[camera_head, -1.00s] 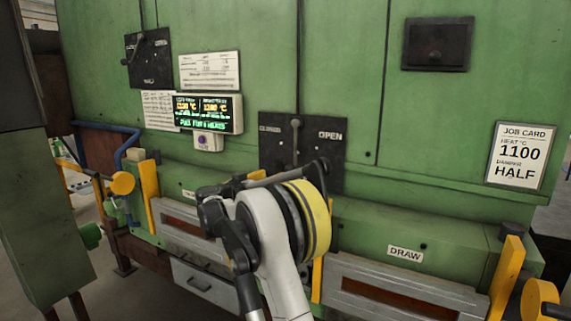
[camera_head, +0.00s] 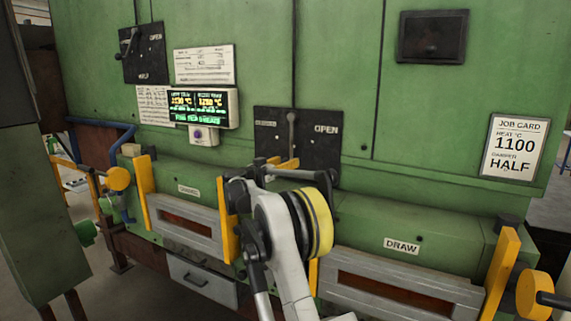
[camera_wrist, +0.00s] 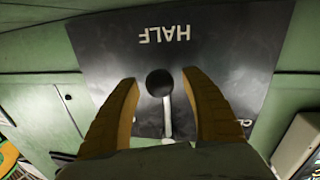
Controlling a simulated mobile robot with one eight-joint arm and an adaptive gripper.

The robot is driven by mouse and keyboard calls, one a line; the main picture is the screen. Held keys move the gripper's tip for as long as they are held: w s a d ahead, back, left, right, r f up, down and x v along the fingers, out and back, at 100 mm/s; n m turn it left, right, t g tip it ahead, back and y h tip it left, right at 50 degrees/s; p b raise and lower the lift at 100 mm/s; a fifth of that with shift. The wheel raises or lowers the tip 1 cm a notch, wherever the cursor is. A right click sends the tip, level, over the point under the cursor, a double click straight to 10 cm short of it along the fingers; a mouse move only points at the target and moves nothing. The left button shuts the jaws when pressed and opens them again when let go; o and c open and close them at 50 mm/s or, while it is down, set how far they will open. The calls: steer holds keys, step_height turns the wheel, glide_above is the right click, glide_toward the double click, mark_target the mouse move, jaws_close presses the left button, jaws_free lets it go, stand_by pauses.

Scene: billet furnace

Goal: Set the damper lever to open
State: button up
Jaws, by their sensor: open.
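The damper lever (camera_head: 290,136) is on a dark panel (camera_head: 322,152) in the middle of the green furnace front. OPEN is on the panel's right and a blurred label on its left. The lever hangs down from its pivot; its lower end is hidden behind my arm in the head view. In the wrist view the lever (camera_wrist: 167,112) ends in a black ball knob (camera_wrist: 159,82), towards the upside-down HALF label. My gripper (camera_wrist: 160,88) is open, its yellow fingers on either side of the knob. I see gaps beside the knob. In the head view my gripper (camera_head: 284,164) is before the panel's lower part.
A second lever panel (camera_head: 143,62) marked OPEN and HALF is at upper left. A lit display (camera_head: 203,103) is left of the middle panel. A job card (camera_head: 514,147) reads 1100 and damper HALF. Furnace ledges and yellow brackets (camera_head: 146,192) stick out below.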

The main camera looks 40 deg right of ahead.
jaws_close()
steer(key=shift+s+d+n, duration=0.3)
steer(key=shift+s+n, duration=0.3)
steer(key=shift+s, duration=0.1)
steer(key=shift+s+d+r+n+t+h, duration=0.15)
steer(key=shift+s+d+r+n, duration=0.45)
steer(key=shift+s+n, duration=0.7)
steer(key=shift+s+d+r+n+t+h, duration=0.2)
steer(key=shift+s+d+r+n, duration=0.4)
steer(key=shift+s+n, duration=0.65)
steer(key=shift+s+d+r+n+t+h, duration=0.15)
steer(key=shift+s+d+r+n, duration=0.45)
steer(key=shift+s+n, duration=0.7)
steer(key=shift+s+a+r, duration=0.1)
steer(key=shift+s+r, duration=0.05)
jaws_free()
